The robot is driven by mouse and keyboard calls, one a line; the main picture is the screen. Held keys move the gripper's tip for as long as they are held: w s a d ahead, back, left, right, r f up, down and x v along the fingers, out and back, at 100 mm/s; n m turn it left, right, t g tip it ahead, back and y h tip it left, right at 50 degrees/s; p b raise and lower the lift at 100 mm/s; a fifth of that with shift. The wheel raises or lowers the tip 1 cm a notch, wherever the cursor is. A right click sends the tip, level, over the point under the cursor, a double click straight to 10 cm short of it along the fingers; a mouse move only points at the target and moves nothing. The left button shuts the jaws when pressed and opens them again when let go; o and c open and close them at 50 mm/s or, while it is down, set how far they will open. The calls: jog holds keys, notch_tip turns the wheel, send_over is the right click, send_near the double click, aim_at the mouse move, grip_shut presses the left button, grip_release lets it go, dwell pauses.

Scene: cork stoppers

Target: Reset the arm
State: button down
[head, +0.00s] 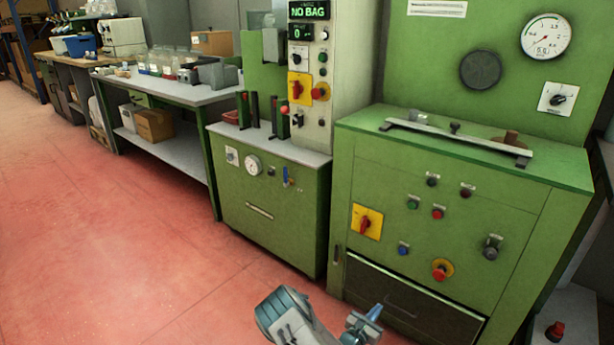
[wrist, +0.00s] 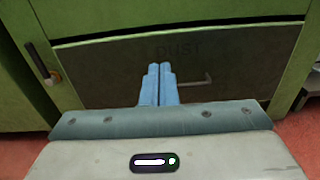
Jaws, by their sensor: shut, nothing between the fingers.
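My gripper (head: 374,314) shows at the bottom of the head view, low in front of the right green machine. In the wrist view my gripper (wrist: 159,70) has its two blue fingers together with nothing between them. Beyond the fingers is a dark drawer front (wrist: 110,72) marked "DUST", with a handle (wrist: 195,82) to the right of the fingertips. The same drawer front (head: 400,300) is at the foot of the machine in the head view. I cannot tell how far the fingertips are from it.
The green machine (head: 460,200) carries buttons, a yellow-backed red switch (head: 367,221) and a gauge (head: 545,36). A smaller green cabinet (head: 265,205) and a workbench (head: 170,88) stand to the left. The red floor (head: 110,220) at left is clear.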

jog(key=s+d+r+m+g+p, duration=0.1)
jog(key=s+r+m+g+p, duration=0.4)
jog(key=r, duration=0.7)
jog(key=s+d+r+m+g+p, duration=0.15)
jog(key=r+m+g+p, duration=0.35)
jog(key=r, duration=0.6)
jog(key=s+r+m+g+p, duration=0.2)
jog(key=s+r+m+g, duration=0.15)
jog(key=r+m, duration=0.6)
jog(key=s+a+r+m+t+y+p, duration=0.1)
jog(key=s+a+r+m+y+p, duration=0.1)
jog(key=s+a+r+y+p, duration=0.2)
jog(key=s+a+r+m+t+y+p, duration=0.1)
jog(key=s+a+r+m+y+p, duration=0.2)
jog(key=r, duration=1.8)
jog(key=s+a+r+m+t+y+p, duration=0.1)
jog(key=s+a+r+m+y+p, duration=0.1)
jog(key=s+a+r+y+p, duration=0.3)
jog(key=s+a+r+p, duration=0.4)
jog(key=s+r, duration=0.3)
jog(key=s, duration=0.3)
jog(key=shift+r+y+p, duration=0.25)
jog(key=shift+y+p, duration=0.15)
jog(key=shift+p, duration=0.3)
jog(key=shift+s+m+t, duration=0.15)
jog(key=shift+m+t, duration=0.1)
